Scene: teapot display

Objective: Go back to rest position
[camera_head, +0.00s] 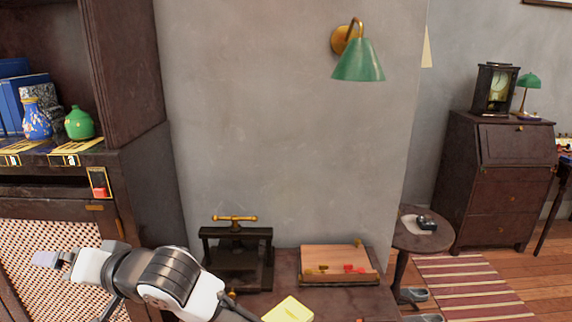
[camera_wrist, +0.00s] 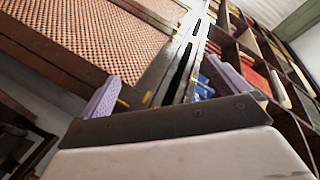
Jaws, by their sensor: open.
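My gripper (camera_head: 52,259) is at the lower left in the head view, held out in front of the cabinet's woven panel (camera_head: 50,245). In the wrist view my gripper (camera_wrist: 162,90) has its two purple-grey fingers spread well apart, with nothing between them. The woven panel (camera_wrist: 95,40) fills the upper left of the wrist view, which is tilted. My white and black arm reaches in from the bottom of the head view.
A blue vase (camera_head: 36,120) and a green teapot-like pot (camera_head: 79,123) stand on the cabinet shelf. A dark press (camera_head: 237,250) and a wooden tray (camera_head: 338,262) sit on a low table. A round side table (camera_head: 410,236) and a bureau (camera_head: 490,180) stand right.

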